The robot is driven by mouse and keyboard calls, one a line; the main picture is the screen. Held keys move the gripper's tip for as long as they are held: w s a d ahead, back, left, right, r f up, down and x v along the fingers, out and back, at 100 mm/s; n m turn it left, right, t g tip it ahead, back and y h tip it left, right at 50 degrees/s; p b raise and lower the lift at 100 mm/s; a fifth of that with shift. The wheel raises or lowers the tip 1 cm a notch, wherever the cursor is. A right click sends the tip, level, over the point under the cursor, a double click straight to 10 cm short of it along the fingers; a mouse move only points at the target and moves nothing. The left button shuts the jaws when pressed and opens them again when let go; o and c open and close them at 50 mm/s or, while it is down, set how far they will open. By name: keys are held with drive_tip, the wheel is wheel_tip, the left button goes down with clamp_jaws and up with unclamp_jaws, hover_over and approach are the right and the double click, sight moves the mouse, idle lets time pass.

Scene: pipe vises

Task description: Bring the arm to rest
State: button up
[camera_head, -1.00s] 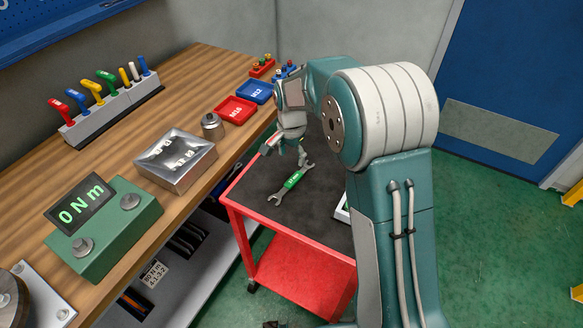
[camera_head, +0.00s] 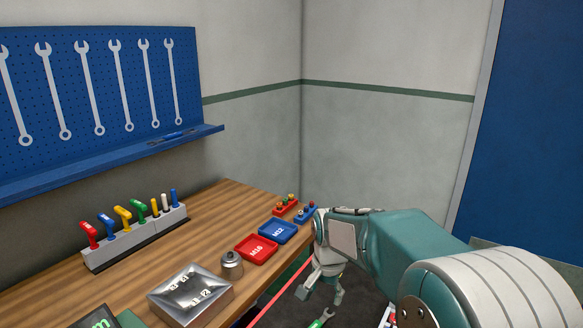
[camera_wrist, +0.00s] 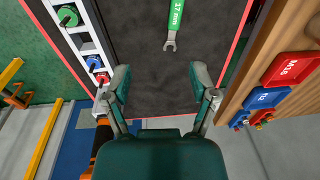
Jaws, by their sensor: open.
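My gripper (camera_head: 322,285) is at the right of the head view, at the end of my teal and white arm, over the dark-topped red cart (camera_head: 283,295). In the wrist view my gripper (camera_wrist: 161,88) is open, its two fingers wide apart with nothing between them. A green 17 mm wrench (camera_wrist: 173,22) lies on the dark cart top ahead of the fingers, apart from them. Only its end (camera_head: 325,316) shows at the bottom of the head view.
The wooden workbench (camera_head: 210,215) runs along the left, with a red M16 tray (camera_head: 256,249), a blue M12 tray (camera_head: 278,232), a metal box (camera_head: 190,293) and a rack of coloured tools (camera_head: 135,240). A blue pegboard (camera_head: 100,90) hangs above. A white holder (camera_wrist: 85,40) stands on the cart.

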drive_tip(key=s+d+r+n+t, duration=0.25)
drive_tip(key=s+d+r, duration=0.25)
drive_tip(key=s+r, duration=0.6)
drive_tip(key=s+d+n+t, duration=0.1)
drive_tip(key=s+n, duration=0.1)
drive_tip(key=s, duration=0.5)
drive_tip(key=s+d+f+n+t, duration=0.1)
drive_tip(key=s+n, duration=0.1)
drive_tip(key=s, duration=0.5)
drive_tip(key=shift+d+f, duration=0.3)
idle(0.4)
